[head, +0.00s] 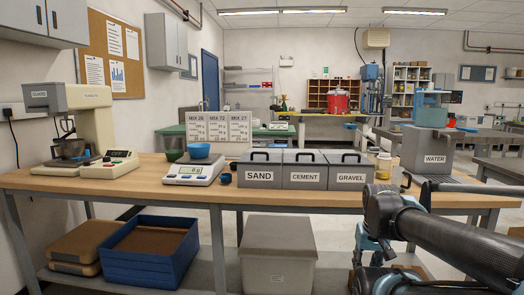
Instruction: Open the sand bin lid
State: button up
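The sand bin (262,177) is a grey box with a white SAND label, on the wooden bench at the left end of a row of three bins. Its grey lid (259,161) lies flat and shut, with a black handle (261,154) on top. Part of my dark arm reaches in from the lower right, in front of the bench's right part and apart from the bin. I cannot make out my gripper's fingers.
The cement bin (302,178) and gravel bin (351,179) stand to the right, both shut. A scale (194,172) with a blue bowl (199,150) and a small dark cup (225,178) are to the left. Bench top (270,198) before the bins is clear.

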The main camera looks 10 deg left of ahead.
aim_at(261, 153)
jog(key=k, duration=0.55)
jog(key=u, duration=0.75)
jog(key=i, duration=0.5)
